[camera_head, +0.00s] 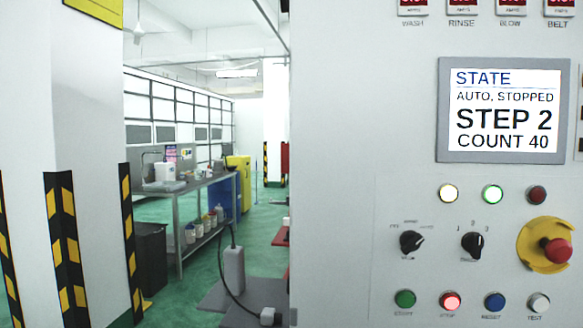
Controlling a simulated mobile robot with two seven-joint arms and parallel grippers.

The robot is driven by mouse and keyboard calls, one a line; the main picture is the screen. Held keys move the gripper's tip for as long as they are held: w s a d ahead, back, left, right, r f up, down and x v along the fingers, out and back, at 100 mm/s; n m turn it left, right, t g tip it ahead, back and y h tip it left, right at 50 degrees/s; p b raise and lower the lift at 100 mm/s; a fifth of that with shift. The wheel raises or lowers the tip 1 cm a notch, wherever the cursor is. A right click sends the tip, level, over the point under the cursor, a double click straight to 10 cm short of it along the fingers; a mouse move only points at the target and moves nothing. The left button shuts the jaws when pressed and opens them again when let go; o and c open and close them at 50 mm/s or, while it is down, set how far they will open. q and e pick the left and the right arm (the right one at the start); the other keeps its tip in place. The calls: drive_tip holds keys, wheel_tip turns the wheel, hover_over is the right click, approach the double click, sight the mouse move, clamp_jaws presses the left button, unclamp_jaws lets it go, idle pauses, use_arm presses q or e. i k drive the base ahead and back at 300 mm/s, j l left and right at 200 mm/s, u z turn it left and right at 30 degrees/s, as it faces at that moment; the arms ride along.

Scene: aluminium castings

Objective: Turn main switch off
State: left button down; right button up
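The light grey control panel (345,180) fills the right half of the head view. Two black rotary knobs sit on it: a left knob (411,243), its pointer turned to the upper right, and a right knob (472,245), its pointer near upright. The small labels around them are mostly too blurred to read. A red mushroom button (556,251) stands on a yellow round plate (528,243) at the right. I cannot tell which control is the main switch, or whether it is in view. Neither gripper is in view.
The screen (505,110) reads AUTO, STOPPED, STEP 2, COUNT 40. Below it are a lit yellowish lamp (449,194), a lit green lamp (492,194) and a dark red lamp (537,195). Several push buttons line the bottom. A workbench (205,182) and striped pillar (85,150) stand left.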

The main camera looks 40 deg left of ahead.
sight(284, 147)
drive_tip(key=j+u, duration=0.3)
drive_tip(key=j, duration=0.45)
drive_tip(key=i+j+u, duration=0.1)
drive_tip(key=j+u, duration=0.15)
drive_tip(key=j, duration=0.45)
